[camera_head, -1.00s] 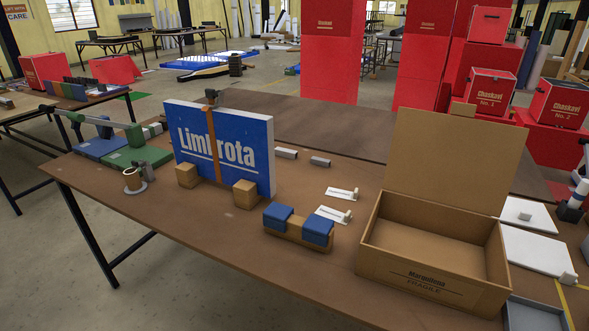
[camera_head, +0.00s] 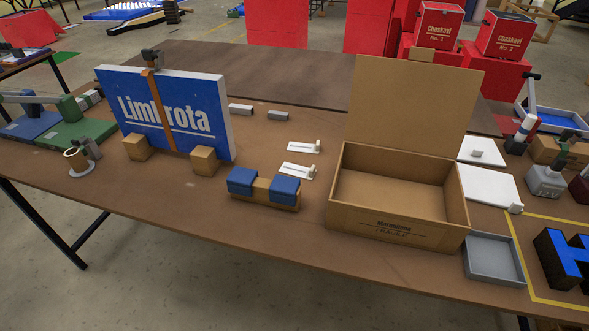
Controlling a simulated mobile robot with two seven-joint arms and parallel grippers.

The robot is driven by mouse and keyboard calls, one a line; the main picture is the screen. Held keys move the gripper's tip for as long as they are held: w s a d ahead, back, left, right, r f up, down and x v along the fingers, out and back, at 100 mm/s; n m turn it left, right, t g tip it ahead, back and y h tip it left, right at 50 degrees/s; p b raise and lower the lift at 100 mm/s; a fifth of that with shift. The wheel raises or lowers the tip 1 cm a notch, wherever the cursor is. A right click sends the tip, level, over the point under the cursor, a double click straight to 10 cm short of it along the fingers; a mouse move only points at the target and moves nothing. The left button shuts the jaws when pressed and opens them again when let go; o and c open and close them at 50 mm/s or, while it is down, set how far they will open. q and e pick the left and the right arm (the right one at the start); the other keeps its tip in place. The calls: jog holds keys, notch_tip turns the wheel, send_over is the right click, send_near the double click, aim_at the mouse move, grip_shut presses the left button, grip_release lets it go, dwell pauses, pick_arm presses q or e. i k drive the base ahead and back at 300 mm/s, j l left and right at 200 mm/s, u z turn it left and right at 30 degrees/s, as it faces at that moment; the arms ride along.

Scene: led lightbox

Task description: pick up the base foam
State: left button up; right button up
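Two flat white slabs lie on the table to the right of the open cardboard box (camera_head: 395,222). The rear slab (camera_head: 470,158) has a small white knob-like piece on it. The front slab (camera_head: 485,185) is larger in view and has a small white piece at its right front corner. They look like foam sheets, but I cannot tell which one is the base foam. The box's lid (camera_head: 405,105) stands up at the back, and its inside looks empty. Neither of my grippers is in view.
A blue Limbrota sign (camera_head: 190,112) stands in wooden blocks at left. A wooden holder with blue pads (camera_head: 263,192) sits left of the box. A grey tray (camera_head: 492,262) lies in front of the slabs. Blue-faced letter H (camera_head: 567,262) is inside yellow tape at right.

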aim_at(481, 185)
jog(key=z, duration=1.4)
